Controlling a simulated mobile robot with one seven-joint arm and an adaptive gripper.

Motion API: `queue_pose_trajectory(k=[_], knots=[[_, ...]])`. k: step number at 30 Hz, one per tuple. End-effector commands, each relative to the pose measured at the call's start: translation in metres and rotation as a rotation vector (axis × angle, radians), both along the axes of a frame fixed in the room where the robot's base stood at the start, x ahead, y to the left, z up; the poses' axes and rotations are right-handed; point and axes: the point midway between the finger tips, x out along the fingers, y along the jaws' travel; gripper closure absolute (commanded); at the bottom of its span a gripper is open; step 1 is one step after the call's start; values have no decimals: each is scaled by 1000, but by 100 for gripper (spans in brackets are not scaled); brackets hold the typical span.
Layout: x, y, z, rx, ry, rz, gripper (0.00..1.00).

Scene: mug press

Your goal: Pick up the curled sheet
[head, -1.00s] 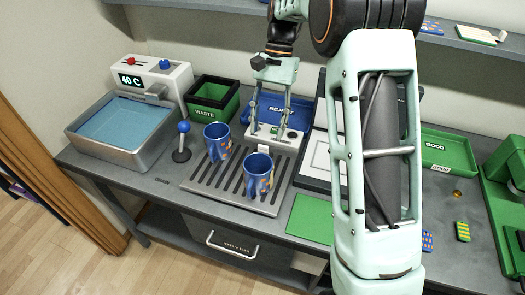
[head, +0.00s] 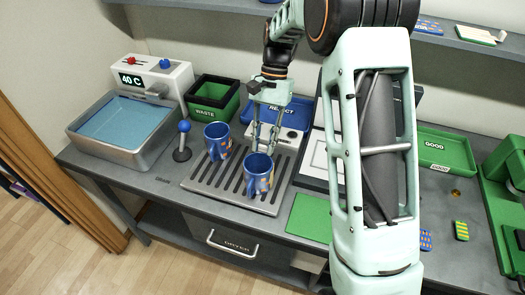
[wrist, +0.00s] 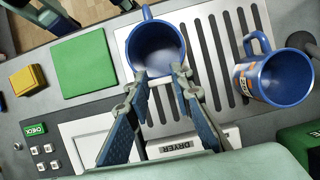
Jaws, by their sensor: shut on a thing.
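My gripper (head: 265,148) points down behind the front blue mug (head: 258,176), with its fingertips at the mug's rear rim. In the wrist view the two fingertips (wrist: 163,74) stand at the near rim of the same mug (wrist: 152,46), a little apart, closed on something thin. The curled sheet is too small and too hidden by the fingers and mug to make out clearly. The mug stands upright on the slotted grate (head: 228,199), its handle away from the fingers in the wrist view.
A second patterned blue mug (head: 217,139) stands behind left on the grate. A blue-knobbed lever (head: 184,140), water basin (head: 120,127) and green WASTE bin (head: 211,101) are to the left. A blue REJECT tray (head: 296,117) lies behind, and a green mat (head: 310,217) lies right.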

Motion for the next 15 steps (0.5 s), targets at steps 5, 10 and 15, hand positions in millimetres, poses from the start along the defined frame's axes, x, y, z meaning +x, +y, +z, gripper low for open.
queue_pose_trajectory(k=[5, 10, 15], knots=[[0, 0, 0, 0, 0, 0, 90], [1, -1, 1, 0, 0, 0, 90], [9, -3, 8, 0, -2, 0, 90]])
